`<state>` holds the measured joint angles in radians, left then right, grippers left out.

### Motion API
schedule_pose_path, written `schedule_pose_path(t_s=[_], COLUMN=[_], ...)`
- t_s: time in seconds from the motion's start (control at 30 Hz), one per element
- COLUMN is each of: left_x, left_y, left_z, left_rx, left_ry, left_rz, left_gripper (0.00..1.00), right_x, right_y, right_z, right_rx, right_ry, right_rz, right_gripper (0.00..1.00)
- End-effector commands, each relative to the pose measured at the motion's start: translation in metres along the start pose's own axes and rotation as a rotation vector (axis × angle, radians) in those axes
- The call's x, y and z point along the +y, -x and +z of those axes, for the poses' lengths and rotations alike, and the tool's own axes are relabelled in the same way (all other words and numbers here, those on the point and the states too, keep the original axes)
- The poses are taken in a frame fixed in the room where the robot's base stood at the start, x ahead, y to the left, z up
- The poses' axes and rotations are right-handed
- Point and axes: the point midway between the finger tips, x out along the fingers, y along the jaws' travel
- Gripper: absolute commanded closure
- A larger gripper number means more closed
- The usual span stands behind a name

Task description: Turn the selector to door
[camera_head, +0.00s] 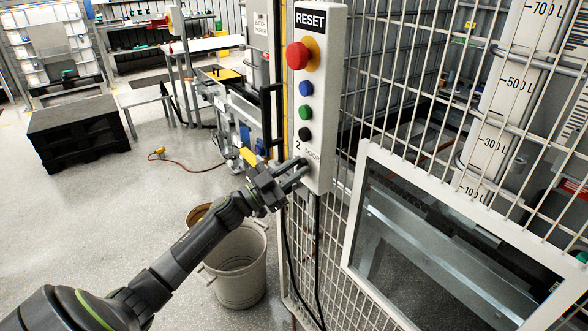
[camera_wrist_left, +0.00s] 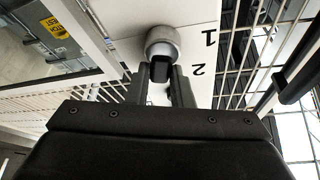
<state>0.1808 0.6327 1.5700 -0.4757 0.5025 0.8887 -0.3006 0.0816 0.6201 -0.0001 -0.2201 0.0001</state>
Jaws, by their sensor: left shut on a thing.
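The control box (camera_head: 318,80) is a tall pale panel marked RESET on the mesh fence. It has a red button on yellow (camera_head: 299,55), then blue, green and black buttons below. The selector sits at its lower end, mostly hidden by my left gripper (camera_head: 298,172) in the head view. In the left wrist view the selector (camera_wrist_left: 162,45) is a round grey collar with a black handle. My left gripper's fingers (camera_wrist_left: 166,88) are shut on that handle. The marks 1 and 2 show on the panel beside it, and DOOR is partly readable in the head view. My right gripper is not in view.
A mesh fence (camera_head: 400,110) with a framed window (camera_head: 440,235) stands to the right. A pale bin (camera_head: 238,268) stands on the floor below my left arm. Black cables hang under the box. A black crate (camera_head: 75,130) stands farther back, with open floor between.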

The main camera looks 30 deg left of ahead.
Motion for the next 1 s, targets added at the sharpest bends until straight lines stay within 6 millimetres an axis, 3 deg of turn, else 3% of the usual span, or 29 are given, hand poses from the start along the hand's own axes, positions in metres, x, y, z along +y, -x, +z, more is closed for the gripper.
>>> schedule_pose_path(t_s=[0.57,0.6,0.73,1.0], left_x=[0.0008,0.0008,0.0008,0.0007], left_y=[0.0001,0.0001,0.0001,0.0003], left_z=[0.0001,0.0002,0.0001,0.0003], left_rx=[0.0,0.0,0.0,0.0], left_ry=[-0.035,-0.035,-0.033,-0.031], left_rz=[0.014,0.014,0.014,0.013], left_gripper=[1.0,0.78,0.6,0.58], right_x=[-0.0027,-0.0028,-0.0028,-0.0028], right_y=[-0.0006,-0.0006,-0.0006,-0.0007], right_z=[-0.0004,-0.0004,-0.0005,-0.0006], right_rx=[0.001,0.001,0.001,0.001], right_ry=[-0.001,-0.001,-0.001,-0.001], right_rz=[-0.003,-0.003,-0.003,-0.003], right_gripper=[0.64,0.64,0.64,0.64])
